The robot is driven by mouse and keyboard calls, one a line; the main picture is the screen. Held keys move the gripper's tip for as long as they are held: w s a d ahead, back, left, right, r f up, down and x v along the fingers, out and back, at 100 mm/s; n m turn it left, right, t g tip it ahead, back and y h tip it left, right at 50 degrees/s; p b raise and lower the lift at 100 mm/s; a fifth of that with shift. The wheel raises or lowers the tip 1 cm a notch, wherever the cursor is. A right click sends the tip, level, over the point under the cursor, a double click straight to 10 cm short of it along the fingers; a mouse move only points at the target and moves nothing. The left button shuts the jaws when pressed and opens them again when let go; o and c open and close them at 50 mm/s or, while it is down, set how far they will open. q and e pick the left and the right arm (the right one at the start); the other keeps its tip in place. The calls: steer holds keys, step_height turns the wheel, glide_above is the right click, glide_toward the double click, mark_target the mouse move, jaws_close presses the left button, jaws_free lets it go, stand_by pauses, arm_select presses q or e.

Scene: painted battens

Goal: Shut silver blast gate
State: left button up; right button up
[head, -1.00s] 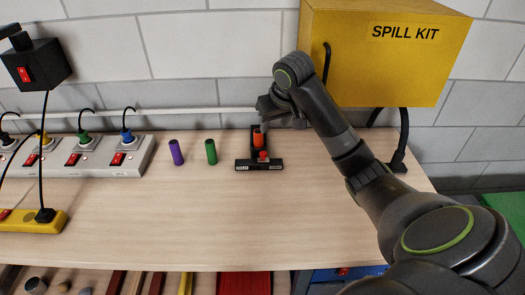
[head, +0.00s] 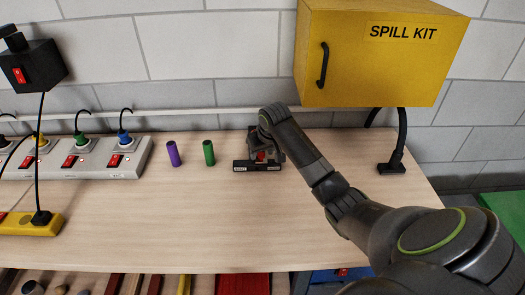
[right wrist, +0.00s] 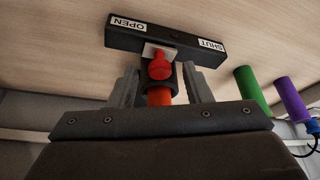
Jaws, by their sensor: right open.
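A black bar (head: 245,168) lies across the front of a small device at the back of the table. In the right wrist view it carries labels reading OPEN at left and SHUT at right. A silver plate (right wrist: 152,50) with a red knob (right wrist: 160,68) sits near the middle of the bar. An orange-red cylinder (right wrist: 160,95) shows behind the knob in a dark holder. My right gripper (head: 264,150) is over the device, open, one finger on each side of the knob; contact is not clear. My left gripper is out of view.
A purple cylinder (head: 173,154) and a green cylinder (head: 209,153) stand left of the device. A white power strip (head: 85,160) with plugs is farther left. A yellow spill kit box (head: 385,55) hangs behind. The front middle of the table is clear.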

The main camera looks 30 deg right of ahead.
steer(key=shift+f, duration=0.1)
jaws_close()
steer(key=shift+w+a+p, duration=0.2)
steer(key=shift+a+p, duration=0.1)
steer(key=a, duration=0.1)
steer(key=w+a+p, duration=0.2)
steer(key=a, duration=0.1)
steer(key=shift+w, duration=0.25)
steer(key=shift+c, duration=2)
jaws_free()
steer(key=o, duration=0.4)
steer(key=shift+w+a, duration=0.1)
steer(key=shift+a, duration=0.05)
